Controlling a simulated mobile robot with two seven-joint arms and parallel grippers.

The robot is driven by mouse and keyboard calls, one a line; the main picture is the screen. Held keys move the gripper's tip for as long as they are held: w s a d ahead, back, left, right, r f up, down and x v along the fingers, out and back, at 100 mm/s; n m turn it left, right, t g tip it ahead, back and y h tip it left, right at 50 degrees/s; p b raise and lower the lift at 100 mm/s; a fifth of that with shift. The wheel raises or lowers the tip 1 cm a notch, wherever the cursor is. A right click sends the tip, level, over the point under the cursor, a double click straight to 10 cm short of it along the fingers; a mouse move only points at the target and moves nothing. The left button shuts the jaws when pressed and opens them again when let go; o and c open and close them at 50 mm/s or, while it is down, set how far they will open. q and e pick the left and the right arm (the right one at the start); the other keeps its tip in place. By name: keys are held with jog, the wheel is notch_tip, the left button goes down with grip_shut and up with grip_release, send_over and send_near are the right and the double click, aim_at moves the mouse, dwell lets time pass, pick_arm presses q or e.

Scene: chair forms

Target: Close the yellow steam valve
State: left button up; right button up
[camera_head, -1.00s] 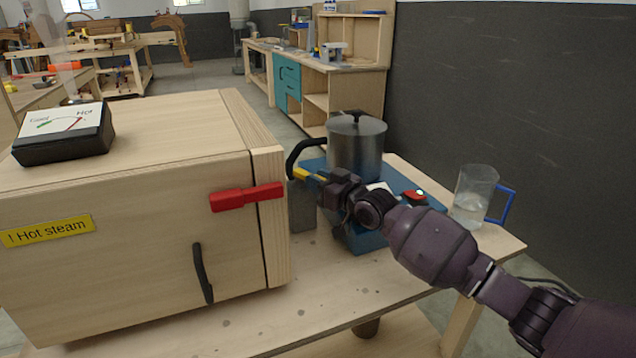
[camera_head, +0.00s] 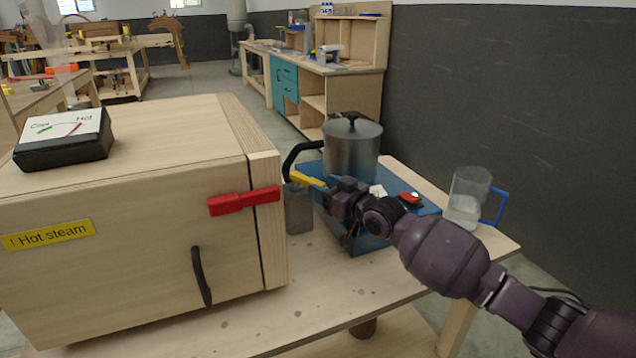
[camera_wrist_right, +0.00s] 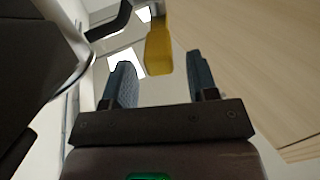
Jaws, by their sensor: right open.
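The yellow steam valve (camera_head: 306,179) is a short lever beside the steam box's right edge, near a grey metal block. In the right wrist view the yellow lever (camera_wrist_right: 158,48) points toward the gap between my fingers, just beyond the fingertips. My right gripper (camera_head: 328,191) is open, just to the right of the lever. In the right wrist view the open right gripper (camera_wrist_right: 161,78) has nothing between its fingers. Contact with the lever cannot be told. My left gripper is not in view.
The wooden steam box (camera_head: 130,205) has a red handle (camera_head: 243,200) and a black gauge (camera_head: 65,138) on top. A metal pot (camera_head: 352,152) stands on a blue base (camera_head: 375,237). A glass jug (camera_head: 467,197) stands at the table's right. The table front (camera_head: 290,322) is clear.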

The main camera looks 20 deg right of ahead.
jog(key=p+v, duration=0.1)
jog(key=v, duration=0.6)
jog(key=shift+s, duration=0.2)
jog(key=shift+d+r, duration=0.1)
jog(key=shift+d, duration=0.05)
